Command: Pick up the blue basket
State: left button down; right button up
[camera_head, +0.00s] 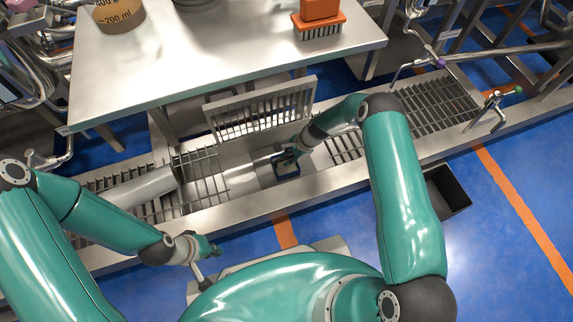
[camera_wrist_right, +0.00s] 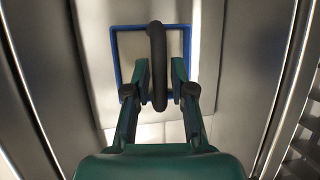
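The blue basket shows in the right wrist view as a square blue rim (camera_wrist_right: 117,60) with a pale inside and a thick black handle (camera_wrist_right: 157,60) arching across it. In the head view the basket (camera_head: 287,170) sits down in the opened drain channel and looks small and dark. My right gripper (camera_head: 288,154) reaches down to it. In the right wrist view its fingers (camera_wrist_right: 161,85) stand apart, one on each side of the handle, with a gap at the right finger. My left gripper (camera_head: 211,249) is at the lower left, away from the basket; its fingers are too small to read.
A lifted grate (camera_head: 262,112) stands upright behind the opening. Grating (camera_head: 435,103) covers the channel to the right. A black bin (camera_head: 447,190) is on the floor at right.

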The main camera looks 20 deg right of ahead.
grip_shut()
jog(key=shift+r, duration=0.1)
